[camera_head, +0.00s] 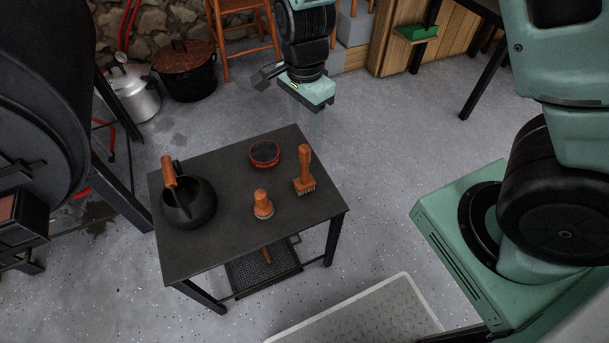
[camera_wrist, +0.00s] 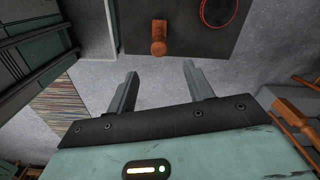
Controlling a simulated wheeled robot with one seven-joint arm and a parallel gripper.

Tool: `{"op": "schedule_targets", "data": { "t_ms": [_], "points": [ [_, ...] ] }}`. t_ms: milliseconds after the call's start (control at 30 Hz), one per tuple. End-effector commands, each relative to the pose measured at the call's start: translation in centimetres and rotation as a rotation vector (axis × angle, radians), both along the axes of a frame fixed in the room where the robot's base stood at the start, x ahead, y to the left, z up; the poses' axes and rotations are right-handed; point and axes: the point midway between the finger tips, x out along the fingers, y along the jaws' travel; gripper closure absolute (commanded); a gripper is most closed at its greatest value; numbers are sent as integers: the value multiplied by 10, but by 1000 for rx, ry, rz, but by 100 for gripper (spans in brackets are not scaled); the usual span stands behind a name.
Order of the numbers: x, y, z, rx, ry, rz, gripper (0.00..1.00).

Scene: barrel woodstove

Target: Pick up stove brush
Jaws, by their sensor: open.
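The stove brush (camera_head: 304,172) stands upright on the right part of a small dark table (camera_head: 215,245), with an orange-brown wooden handle on top and pale bristles below. In the wrist view the brush (camera_wrist: 159,38) shows at the top, ahead of the fingertips, its bristles hidden or hard to make out. My gripper (camera_head: 308,108) hangs in the air beyond the table's back edge, apart from the brush. In the wrist view my gripper (camera_wrist: 160,78) has its two fingers spread, with nothing between them.
A dark stove (camera_head: 40,110) stands at left. A silver pot (camera_head: 133,93) and a rusty-lidded pot (camera_head: 187,70) stand behind.

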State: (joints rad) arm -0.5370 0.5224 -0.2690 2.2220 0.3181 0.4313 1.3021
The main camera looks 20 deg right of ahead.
Motion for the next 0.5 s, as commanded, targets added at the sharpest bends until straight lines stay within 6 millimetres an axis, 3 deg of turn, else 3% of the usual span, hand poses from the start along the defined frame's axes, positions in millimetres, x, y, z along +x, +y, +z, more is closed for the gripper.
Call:
{"op": "schedule_targets", "data": {
  "t_ms": [33, 300, 500],
  "points": [
    [-1, -1, -15, -2, 6, -2, 48],
    [-1, -1, -70, 0, 4, 1, 48],
    [-1, 0, -94, 1, 2, 3, 48]
  ]
}}
